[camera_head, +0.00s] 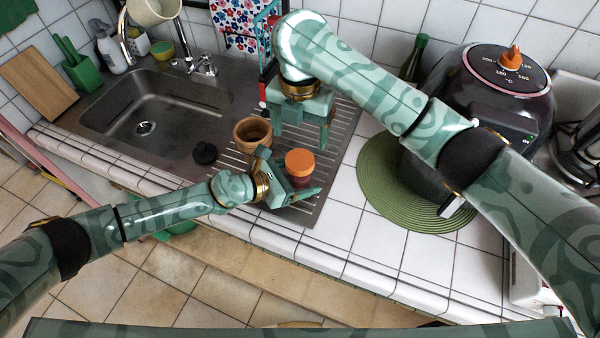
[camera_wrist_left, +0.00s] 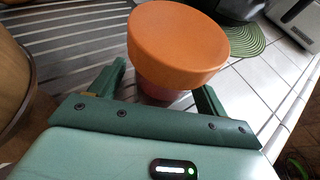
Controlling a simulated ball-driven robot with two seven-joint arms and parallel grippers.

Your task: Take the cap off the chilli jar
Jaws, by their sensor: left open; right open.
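The chilli jar stands upright on the ribbed drainboard. Its wide orange cap (camera_head: 299,160) is on top, and the cap also shows large in the left wrist view (camera_wrist_left: 178,45). A little of the reddish jar body (camera_wrist_left: 160,92) shows beneath the cap. My left gripper (camera_head: 292,180) is open, with one finger on each side of the jar below the cap; I cannot tell whether they touch it. My right gripper (camera_head: 300,133) is open and empty, pointing down just behind and above the jar.
A brown pot (camera_head: 251,134) stands left of the jar, close to my left gripper. A small black object (camera_head: 205,153) lies by the sink (camera_head: 146,108). A green round mat (camera_head: 385,190) under a dark appliance (camera_head: 500,85) is to the right. White tiles in front are clear.

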